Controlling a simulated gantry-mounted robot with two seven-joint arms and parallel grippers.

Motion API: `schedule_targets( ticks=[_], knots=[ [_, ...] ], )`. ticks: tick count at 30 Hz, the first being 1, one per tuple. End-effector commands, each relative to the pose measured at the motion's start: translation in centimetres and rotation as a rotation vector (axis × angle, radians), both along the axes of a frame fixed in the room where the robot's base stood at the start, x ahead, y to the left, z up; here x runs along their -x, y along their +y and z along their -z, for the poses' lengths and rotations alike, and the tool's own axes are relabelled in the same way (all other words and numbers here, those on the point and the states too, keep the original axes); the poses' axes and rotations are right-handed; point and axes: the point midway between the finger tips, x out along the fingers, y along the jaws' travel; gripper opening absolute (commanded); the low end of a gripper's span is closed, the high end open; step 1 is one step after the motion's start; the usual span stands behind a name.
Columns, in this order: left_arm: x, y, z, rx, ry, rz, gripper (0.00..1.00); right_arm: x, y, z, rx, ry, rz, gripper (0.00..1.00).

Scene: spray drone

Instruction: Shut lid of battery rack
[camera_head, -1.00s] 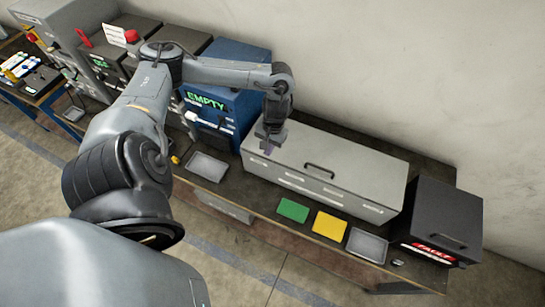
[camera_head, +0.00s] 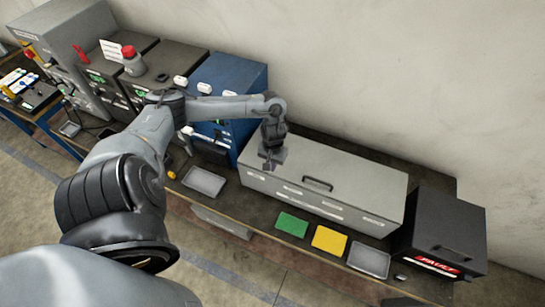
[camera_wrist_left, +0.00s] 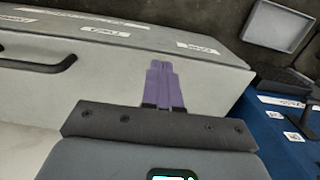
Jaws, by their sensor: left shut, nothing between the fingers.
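The battery rack looks to be the long light-grey box (camera_head: 335,177) on the bench. Its lid, with a dark handle (camera_head: 318,184), appears to lie flat on the box with no clear gap. My left gripper (camera_head: 268,166) is over the left end of the lid, fingers pointing down. In the left wrist view its purple fingers (camera_wrist_left: 164,84) are pressed together and empty, against the pale lid (camera_wrist_left: 105,82). The lid handle (camera_wrist_left: 40,65) shows at the left there. Whether the fingertips touch the lid I cannot tell. My right gripper is not in view.
A blue cabinet (camera_head: 238,76) stands close left of the grey box, and a black box marked FAULT (camera_head: 445,223) at its right. A grey tray (camera_head: 203,181), green mat (camera_head: 292,224), yellow mat (camera_head: 329,240) and another tray (camera_head: 369,260) lie along the bench front.

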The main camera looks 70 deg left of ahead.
Motion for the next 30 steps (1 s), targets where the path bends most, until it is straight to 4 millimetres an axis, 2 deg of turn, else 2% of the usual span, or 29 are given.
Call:
schedule_targets(
  ticks=[7, 22, 30],
  knots=[
    [0.1, -0.1, 2.3, 0.0, 0.0, 0.0, 0.0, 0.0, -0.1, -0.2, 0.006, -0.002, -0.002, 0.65],
    [0.1, -0.1, 2.9, -0.003, -0.002, 0.001, 0.0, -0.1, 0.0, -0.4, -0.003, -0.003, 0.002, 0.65],
    [0.1, 0.0, 4.6, -0.056, -0.057, 0.0, 0.0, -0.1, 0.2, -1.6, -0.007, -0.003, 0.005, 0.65]
  ],
)
